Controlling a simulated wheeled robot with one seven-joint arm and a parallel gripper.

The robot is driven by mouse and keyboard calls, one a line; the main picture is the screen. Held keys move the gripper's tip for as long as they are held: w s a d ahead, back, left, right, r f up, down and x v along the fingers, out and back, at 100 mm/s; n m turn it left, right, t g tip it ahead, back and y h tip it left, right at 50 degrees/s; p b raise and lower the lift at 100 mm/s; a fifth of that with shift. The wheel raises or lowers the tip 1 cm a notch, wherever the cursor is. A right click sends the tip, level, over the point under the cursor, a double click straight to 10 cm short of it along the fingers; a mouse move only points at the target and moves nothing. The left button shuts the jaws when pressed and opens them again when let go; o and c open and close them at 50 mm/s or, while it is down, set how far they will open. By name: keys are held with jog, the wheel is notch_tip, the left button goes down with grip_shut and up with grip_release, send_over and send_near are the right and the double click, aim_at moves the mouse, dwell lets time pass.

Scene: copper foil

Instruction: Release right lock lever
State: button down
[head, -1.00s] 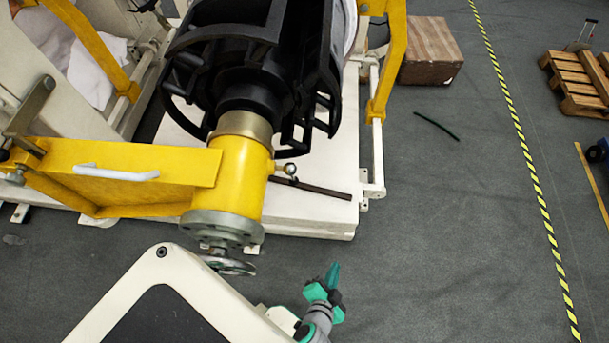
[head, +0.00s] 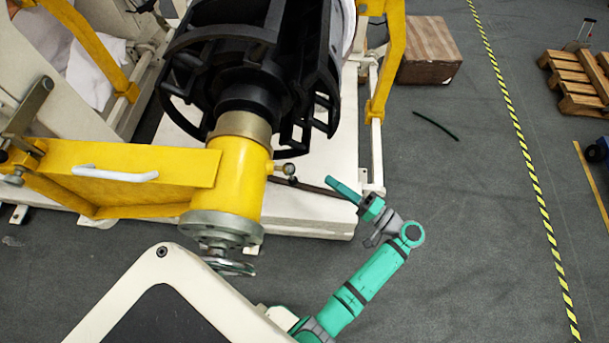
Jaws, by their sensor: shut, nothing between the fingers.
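The yellow cylinder (head: 240,183) of the machine has a small metal lever with a ball end (head: 288,168) on its right side; I take this for the right lock lever. A dark flat bar (head: 312,188) runs right from just below it over the white base. My gripper (head: 331,181) is shut and empty, its green fingers pointing up-left over the right part of the white base. Its tip is a short way right of the ball end, apart from it in the picture. It hides the right end of the dark bar.
A yellow upright frame (head: 392,60) stands above my gripper. A handwheel (head: 232,267) sits below the flange (head: 222,228), left of my arm. A brown box (head: 430,52) lies at the upper right. The grey floor right of my arm is clear.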

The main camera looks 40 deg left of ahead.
jog(key=shift+d+r+n+g, duration=0.15)
jog(key=shift+r+n+g, duration=0.15)
jog(key=shift+r, duration=0.25)
jog(key=s+a, duration=0.4)
jog(key=a, duration=0.4)
jog(key=shift+a, duration=0.3)
jog(key=shift+w+d, duration=0.1)
